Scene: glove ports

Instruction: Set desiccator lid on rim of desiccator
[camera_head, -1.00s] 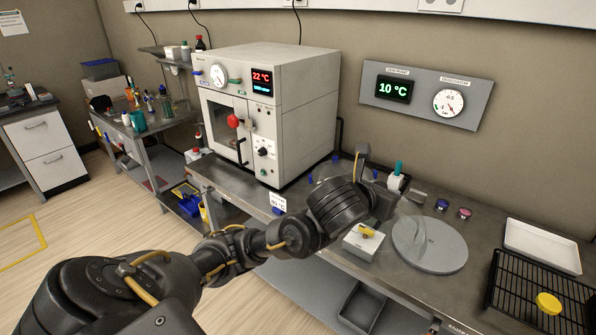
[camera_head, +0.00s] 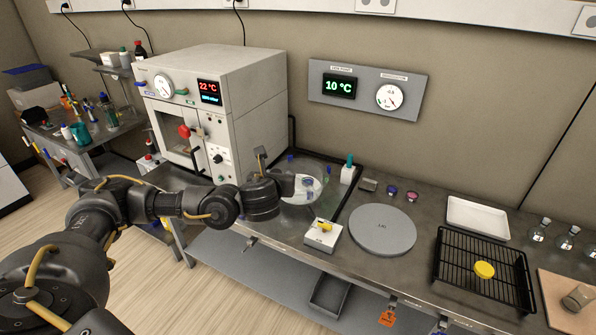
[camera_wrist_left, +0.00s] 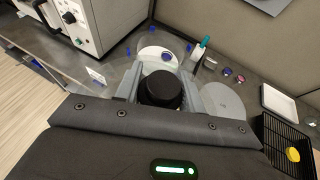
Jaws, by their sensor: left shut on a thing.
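My left gripper (camera_head: 288,184) is at the desiccator, at the rear of the bench in front of the oven. In the left wrist view its fingers (camera_wrist_left: 160,96) are shut on the black knob of the desiccator lid (camera_wrist_left: 161,86). The lid's clear glass is hard to make out. The desiccator (camera_head: 312,184) is a clear glass vessel with a white plate and blue parts around it. It also shows just beyond the knob in the left wrist view (camera_wrist_left: 158,53). I cannot tell whether the lid touches the rim. My right gripper is not in view.
A bare grey round pad (camera_head: 383,230) lies right of the desiccator. A black rack (camera_head: 455,262) and white tray (camera_head: 477,216) are farther right. The oven (camera_head: 215,115) stands close behind left.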

